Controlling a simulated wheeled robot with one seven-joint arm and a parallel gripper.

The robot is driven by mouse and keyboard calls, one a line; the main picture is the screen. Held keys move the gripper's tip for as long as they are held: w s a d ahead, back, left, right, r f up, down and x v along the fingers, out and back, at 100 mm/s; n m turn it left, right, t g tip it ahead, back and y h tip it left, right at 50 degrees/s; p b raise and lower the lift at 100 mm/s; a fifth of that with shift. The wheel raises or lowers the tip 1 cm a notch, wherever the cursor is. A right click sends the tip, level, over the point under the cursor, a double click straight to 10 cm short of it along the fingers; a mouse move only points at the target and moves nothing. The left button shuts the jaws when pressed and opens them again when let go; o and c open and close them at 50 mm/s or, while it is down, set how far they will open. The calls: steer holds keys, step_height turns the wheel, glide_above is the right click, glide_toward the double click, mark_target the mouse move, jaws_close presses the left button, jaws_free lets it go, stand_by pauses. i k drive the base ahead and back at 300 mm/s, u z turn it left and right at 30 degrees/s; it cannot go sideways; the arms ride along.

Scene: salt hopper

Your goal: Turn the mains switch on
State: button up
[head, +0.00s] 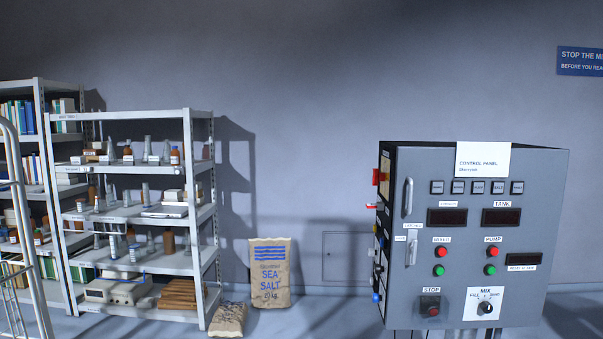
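The grey control panel (470,222) stands at the right in the head view, with its front and narrow left side showing. On that left side, near the top, is a red switch-like part (377,177), seen nearly edge-on. It may be the mains switch, but no label on it is readable and its position cannot be told. Lower on the same side are several small coloured parts, including a blue one (376,297). The two upper displays (501,217) on the front are dark. My gripper is not in view.
The front carries red and green buttons, a stop button (431,309) and a mix knob (486,308). A sea salt sack (270,273) leans by the wall, with a smaller sack (229,319) beside it. Loaded shelves (188,265) stand left. Floor between sacks and panel looks clear.

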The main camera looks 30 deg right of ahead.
mark_target(377, 176)
steer(key=u, duration=0.25)
steer(key=i, duration=1.25)
steer(key=z, duration=0.5)
steer(key=i, duration=1.25)
steer(key=z, duration=0.6)
